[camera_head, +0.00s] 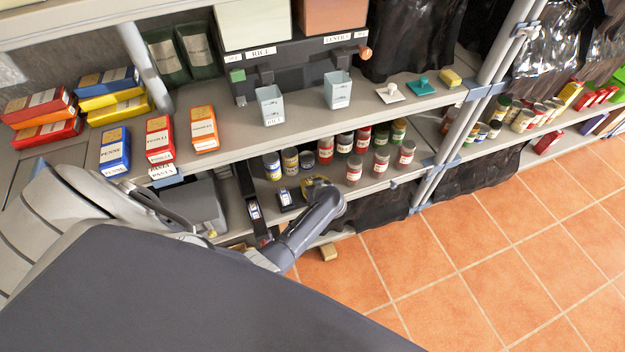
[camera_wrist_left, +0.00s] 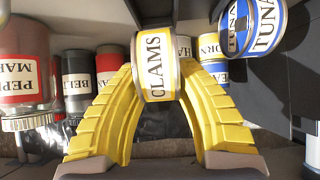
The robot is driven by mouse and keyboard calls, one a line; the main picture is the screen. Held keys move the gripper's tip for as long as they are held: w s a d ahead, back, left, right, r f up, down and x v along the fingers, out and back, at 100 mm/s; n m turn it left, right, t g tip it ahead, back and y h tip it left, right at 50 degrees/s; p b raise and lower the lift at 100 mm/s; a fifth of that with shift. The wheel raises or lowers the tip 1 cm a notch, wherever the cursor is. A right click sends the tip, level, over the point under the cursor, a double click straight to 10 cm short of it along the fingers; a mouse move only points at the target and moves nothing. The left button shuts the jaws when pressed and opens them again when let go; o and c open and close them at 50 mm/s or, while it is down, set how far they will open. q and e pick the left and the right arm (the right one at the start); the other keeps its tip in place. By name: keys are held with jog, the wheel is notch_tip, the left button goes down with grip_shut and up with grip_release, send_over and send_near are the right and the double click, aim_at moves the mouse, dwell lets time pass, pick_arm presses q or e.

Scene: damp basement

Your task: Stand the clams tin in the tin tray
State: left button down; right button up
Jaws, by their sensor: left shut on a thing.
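My left gripper (camera_head: 318,183) reaches over the lower shelf in the head view, partly hidden by my own arm. In the left wrist view its yellow fingers (camera_wrist_left: 160,85) are shut on the clams tin (camera_wrist_left: 155,66), a short tin with a white label and yellow bands. Its lettering runs sideways compared with the jars behind, so it seems to lie on its side. I cannot make out the clams tin in the head view. A dark tray-like holder (camera_head: 291,206) sits left of the gripper; I cannot tell whether it is the tin tray. My right gripper is not in view.
A blue tuna tin (camera_wrist_left: 250,28) is close to the clams tin. Several jars and tins (camera_head: 345,145) stand behind on the lower shelf (camera_head: 398,178). A dark sloping rail (camera_head: 246,182) with a tin is at left.

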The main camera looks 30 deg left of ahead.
pick_arm(q)
jog(key=shift+w+a+f, duration=0.1)
jog(key=shift+w+a, duration=0.45)
jog(key=shift+a, duration=0.2)
jog(key=shift+d+f, duration=0.1)
jog(key=shift+f, duration=1.55)
jog(key=shift+f, duration=0.1)
jog(key=c, duration=1)
grip_release()
jog(key=shift+s, duration=0.1)
jog(key=shift+d, duration=0.1)
